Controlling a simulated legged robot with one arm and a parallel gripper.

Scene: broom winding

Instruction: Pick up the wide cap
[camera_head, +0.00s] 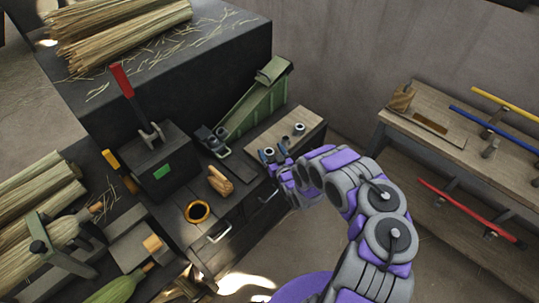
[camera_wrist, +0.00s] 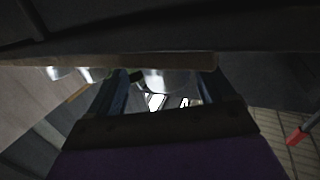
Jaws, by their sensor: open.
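A small round metal cap (camera_head: 269,151) sits at the left part of the pale wooden board (camera_head: 285,132). A second small dark round piece (camera_head: 298,128) sits further back on the board. I cannot tell for sure which is wider. My gripper (camera_head: 273,156) is open, with its blue fingers low over the board around or beside the nearer cap. In the wrist view my fingers (camera_wrist: 165,92) stand apart, and a shiny pale rounded thing (camera_wrist: 168,80) shows between them, partly cut off by a dark edge. Contact cannot be told.
A green sloped holder (camera_head: 255,100) stands behind left of the board. A wooden piece (camera_head: 219,182) and an orange ring (camera_head: 197,211) lie on the dark bench to the left. A red-handled lever press (camera_head: 160,160) stands further left. A wooden side table (camera_head: 455,125) with coloured rods is at right.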

